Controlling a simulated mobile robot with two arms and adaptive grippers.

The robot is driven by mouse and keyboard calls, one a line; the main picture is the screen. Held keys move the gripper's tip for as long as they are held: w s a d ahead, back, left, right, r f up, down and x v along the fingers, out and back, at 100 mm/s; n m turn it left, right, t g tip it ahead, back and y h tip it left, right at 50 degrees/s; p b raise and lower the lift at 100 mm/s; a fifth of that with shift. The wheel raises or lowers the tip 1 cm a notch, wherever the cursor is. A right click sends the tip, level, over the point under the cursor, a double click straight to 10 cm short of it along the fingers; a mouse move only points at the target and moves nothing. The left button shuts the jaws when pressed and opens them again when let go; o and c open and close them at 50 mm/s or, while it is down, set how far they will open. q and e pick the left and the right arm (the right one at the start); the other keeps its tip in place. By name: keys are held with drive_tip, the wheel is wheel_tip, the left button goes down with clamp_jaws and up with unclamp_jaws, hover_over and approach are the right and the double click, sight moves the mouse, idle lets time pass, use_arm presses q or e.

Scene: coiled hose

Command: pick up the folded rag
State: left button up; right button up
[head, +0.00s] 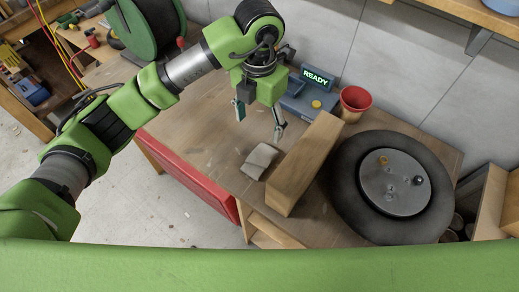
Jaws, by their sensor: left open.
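The folded rag (260,161) is a small light grey bundle. It lies on the wooden workbench (190,130), close against the left side of a long wooden block. My left gripper (258,122) is open and empty, its fingers spread and pointing down. It is above the bench, behind the rag and a little up from it in the picture. The fingers do not touch the rag. My right gripper is not in the picture.
The wooden block (305,165) stands right beside the rag. A black wheel (345,190) with a metal hub lies at the right. A green hose reel (147,25) is at the back left.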

use_arm(q)
drive_tip(key=p, duration=0.2)
approach(260, 158)
drive_tip(key=shift+w+a, duration=0.1)
drive_tip(key=shift+w, duration=0.15)
wheel_tip(260, 158, down, 3)
drive_tip(key=shift+w+r, duration=0.15)
drive_tip(key=shift+r, duration=0.05)
drive_tip(key=shift+f+p, duration=0.65)
drive_tip(key=shift+f, duration=0.1)
drive_tip(key=f+p, duration=0.1)
drive_tip(key=f, duration=0.1)
drive_tip(key=s+f+p, duration=0.1)
drive_tip(key=f, duration=0.1)
drive_tip(key=shift+f, duration=0.1)
drive_tip(key=shift+w+f, duration=0.1)
drive_tip(key=shift+f, duration=0.05)
drive_tip(key=c, duration=1.1)
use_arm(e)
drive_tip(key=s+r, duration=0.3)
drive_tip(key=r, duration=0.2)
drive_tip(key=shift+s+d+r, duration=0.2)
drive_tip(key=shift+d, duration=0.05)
